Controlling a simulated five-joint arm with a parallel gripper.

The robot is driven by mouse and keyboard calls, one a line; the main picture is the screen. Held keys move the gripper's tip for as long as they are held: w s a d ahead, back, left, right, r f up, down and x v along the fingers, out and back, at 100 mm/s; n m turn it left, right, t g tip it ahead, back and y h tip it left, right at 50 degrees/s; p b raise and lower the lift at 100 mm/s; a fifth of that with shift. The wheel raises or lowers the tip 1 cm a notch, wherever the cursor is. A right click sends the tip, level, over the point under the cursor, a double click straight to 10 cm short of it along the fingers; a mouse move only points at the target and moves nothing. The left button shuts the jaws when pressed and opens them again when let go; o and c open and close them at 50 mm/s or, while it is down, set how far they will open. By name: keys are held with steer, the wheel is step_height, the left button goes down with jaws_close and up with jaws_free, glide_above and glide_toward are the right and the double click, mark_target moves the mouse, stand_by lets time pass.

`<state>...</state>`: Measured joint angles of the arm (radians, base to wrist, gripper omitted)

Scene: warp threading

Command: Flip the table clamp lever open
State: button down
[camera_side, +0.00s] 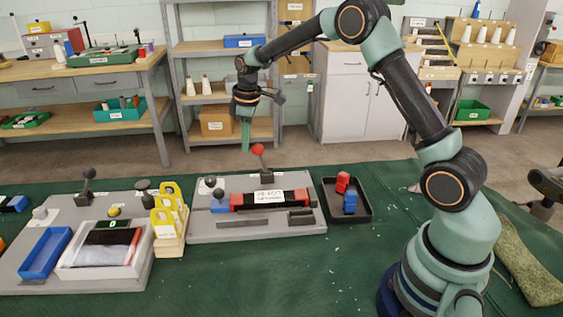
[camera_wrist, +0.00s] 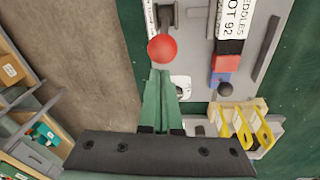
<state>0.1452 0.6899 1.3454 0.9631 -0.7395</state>
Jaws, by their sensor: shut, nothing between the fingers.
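The clamp lever with a red ball knob (camera_side: 258,150) stands up at the back edge of the grey fixture plate (camera_side: 225,239). In the wrist view the red knob (camera_wrist: 162,48) is just beyond my fingertips. My gripper (camera_side: 245,140) points down, shut and empty, above and slightly left of the knob. Its two green fingers (camera_wrist: 160,76) lie together in the wrist view. I cannot tell whether they touch the knob, but a small gap shows. A red and black bar with a white needle label (camera_side: 270,196) lies on the plate.
A dark-knobbed lever (camera_side: 219,194) and a blue block (camera_side: 220,206) sit on the plate's left. Yellow-handled pieces in a wooden holder (camera_side: 170,243) stand beside it. A black tray (camera_side: 358,211) with red and blue parts lies right. Green cloth in front is clear.

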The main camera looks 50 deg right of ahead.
step_height(320, 180, up, 9)
steer(key=shift+r, duration=0.2)
stand_by(0.6)
steer(key=shift+w+a, duration=0.15)
steer(key=shift+w, duration=0.05)
steer(key=shift+w+a+f+n+g, duration=0.4)
steer(key=shift+a+f+n+g, duration=0.1)
steer(key=shift+a+n, duration=0.15)
steer(key=shift+w+a+f+n+g, duration=0.4)
steer(key=shift+a+n+g, duration=0.1)
steer(key=shift+n, duration=0.25)
steer(key=shift+w+a+f+n+g, duration=0.4)
steer(key=shift+a+n+g, duration=0.1)
steer(key=shift+a+n, duration=0.15)
